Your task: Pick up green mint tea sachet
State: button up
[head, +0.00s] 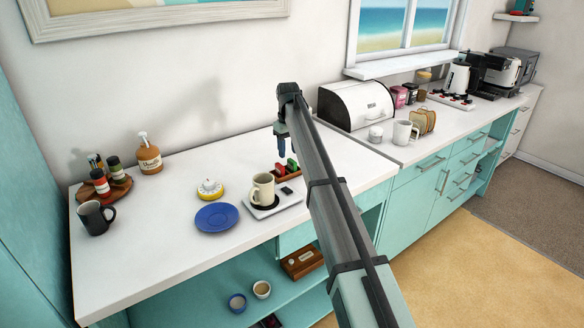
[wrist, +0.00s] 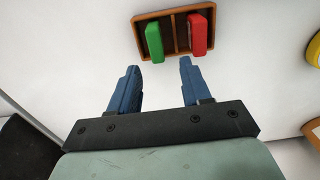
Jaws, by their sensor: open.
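A green sachet (wrist: 154,42) stands in the left compartment of a small brown wooden tray (wrist: 174,54) in the wrist view. A red sachet (wrist: 197,33) stands in the right compartment. In the head view the green sachet (head: 292,163) and the red sachet (head: 281,169) sit in the tray behind the cream mug. My gripper (wrist: 159,68) is open and empty, its blue fingers apart. In the wrist view its fingertips lie below the tray, with the green sachet near the line between them. In the head view my gripper (head: 282,152) hangs above the counter by the tray.
A yellow timer (head: 210,188) and blue plate (head: 215,218) lie left. A white bread bin (head: 357,103) stands right. The counter behind the timer is clear.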

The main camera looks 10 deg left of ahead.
aim_at(290, 159)
jog(key=f, duration=0.4)
jog(key=shift+d+f, duration=0.2)
jog(key=shift+f, duration=0.05)
grip_shut()
dwell(0.4)
